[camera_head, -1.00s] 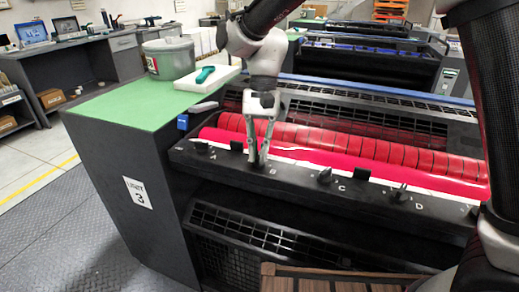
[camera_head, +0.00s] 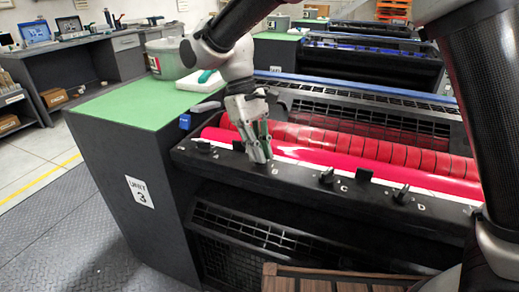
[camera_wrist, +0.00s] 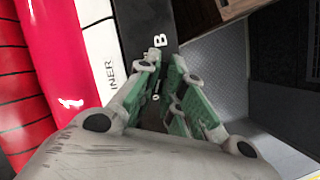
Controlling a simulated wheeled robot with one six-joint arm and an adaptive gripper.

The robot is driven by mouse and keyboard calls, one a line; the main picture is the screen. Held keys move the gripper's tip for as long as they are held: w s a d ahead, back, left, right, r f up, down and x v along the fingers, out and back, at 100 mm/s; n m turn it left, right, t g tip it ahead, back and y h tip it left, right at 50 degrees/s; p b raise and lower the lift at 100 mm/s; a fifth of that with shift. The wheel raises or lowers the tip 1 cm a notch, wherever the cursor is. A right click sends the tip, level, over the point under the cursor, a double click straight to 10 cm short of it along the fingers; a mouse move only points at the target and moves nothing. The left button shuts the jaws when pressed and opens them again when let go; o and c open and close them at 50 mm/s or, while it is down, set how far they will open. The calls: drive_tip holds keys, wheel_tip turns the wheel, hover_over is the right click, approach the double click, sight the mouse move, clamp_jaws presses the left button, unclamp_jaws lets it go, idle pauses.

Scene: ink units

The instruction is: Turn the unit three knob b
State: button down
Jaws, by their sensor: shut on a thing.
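Unit three is the dark machine with the "UNIT 3" sign (camera_head: 140,192) on its side and a black front rail (camera_head: 300,183) carrying knobs by the letters A to D. My gripper (camera_head: 262,158) is at the rail just left of the letter B (camera_head: 275,170), its fingers closed together there. Knob b is hidden between the fingertips in the head view. In the wrist view my gripper (camera_wrist: 166,68) has its green-padded fingers nearly together beside the white letter B (camera_wrist: 159,42), and the knob cannot be made out.
Knob A (camera_head: 203,146) stands to the left, knob C (camera_head: 327,177) and knob D (camera_head: 401,194) to the right. Red rollers (camera_head: 370,150) lie just behind the rail. A grey bucket (camera_head: 168,58) and a white block (camera_head: 206,82) sit on the green top (camera_head: 125,115).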

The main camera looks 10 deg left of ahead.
drive_tip(key=shift+s+f+n+h, duration=0.2)
drive_tip(key=shift+n+h, duration=0.1)
drive_tip(key=shift+n, duration=0.8)
drive_tip(key=shift+t, duration=0.3)
drive_tip(key=c, duration=1.5)
unclamp_jaws()
drive_tip(key=shift+c, duration=0.2)
drive_tip(key=shift+w+r, duration=0.1)
drive_tip(key=shift+r, duration=0.1)
drive_tip(key=shift+w+a+r, duration=0.1)
drive_tip(key=shift+a+r, duration=0.1)
drive_tip(key=shift+r, duration=0.15)
drive_tip(key=v, duration=1.1)
